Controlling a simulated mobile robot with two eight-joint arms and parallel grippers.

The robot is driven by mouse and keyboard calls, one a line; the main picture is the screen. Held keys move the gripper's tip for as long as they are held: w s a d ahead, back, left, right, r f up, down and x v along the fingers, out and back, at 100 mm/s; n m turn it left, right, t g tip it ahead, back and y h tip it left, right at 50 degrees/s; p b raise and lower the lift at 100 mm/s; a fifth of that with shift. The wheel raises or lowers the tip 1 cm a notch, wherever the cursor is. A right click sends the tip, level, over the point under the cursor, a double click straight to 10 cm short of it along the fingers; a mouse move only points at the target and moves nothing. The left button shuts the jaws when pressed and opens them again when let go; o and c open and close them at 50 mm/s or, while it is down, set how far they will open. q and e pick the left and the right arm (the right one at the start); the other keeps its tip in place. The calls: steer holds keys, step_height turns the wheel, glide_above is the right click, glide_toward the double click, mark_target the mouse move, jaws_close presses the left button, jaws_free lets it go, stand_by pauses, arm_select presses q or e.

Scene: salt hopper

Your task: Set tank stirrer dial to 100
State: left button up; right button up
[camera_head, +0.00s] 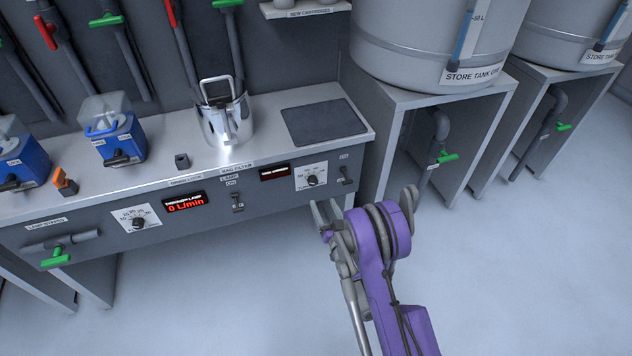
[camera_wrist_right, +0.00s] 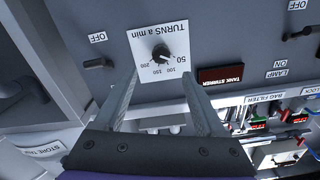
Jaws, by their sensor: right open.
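The tank stirrer dial is a small black knob (camera_head: 312,180) on a white scale plate, on the front panel of the bench. In the right wrist view the knob (camera_wrist_right: 161,54) and its plate, marked "TURNS a min" with numbers from 50 to 200, appear upside down. Its exact setting is too small to read surely. My right gripper (camera_head: 323,204) is open and empty, in front of and below the dial in the head view. In the wrist view its fingers (camera_wrist_right: 160,80) stand apart on either side of the dial, short of the knob. My left gripper is not in view.
A dark display labelled "TANK STIRRER" (camera_wrist_right: 220,75) sits beside the dial. A switch (camera_head: 345,175) is close by on its other side. Another dial (camera_head: 139,223) and a red "0 L/min" display (camera_head: 185,203) are farther left. A steel pot (camera_head: 226,118) stands on the bench. Floor in front is clear.

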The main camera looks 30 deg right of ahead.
mark_target(314, 183)
steer(key=p+x, duration=0.4)
steer(key=x, duration=0.3)
steer(key=shift+w+r, duration=0.15)
steer(key=shift+w, duration=0.25)
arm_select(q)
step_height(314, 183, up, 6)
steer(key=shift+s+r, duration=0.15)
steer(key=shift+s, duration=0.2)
arm_select(e)
steer(key=shift+x, duration=0.8)
steer(key=shift+c, duration=0.3)
jaws_close()
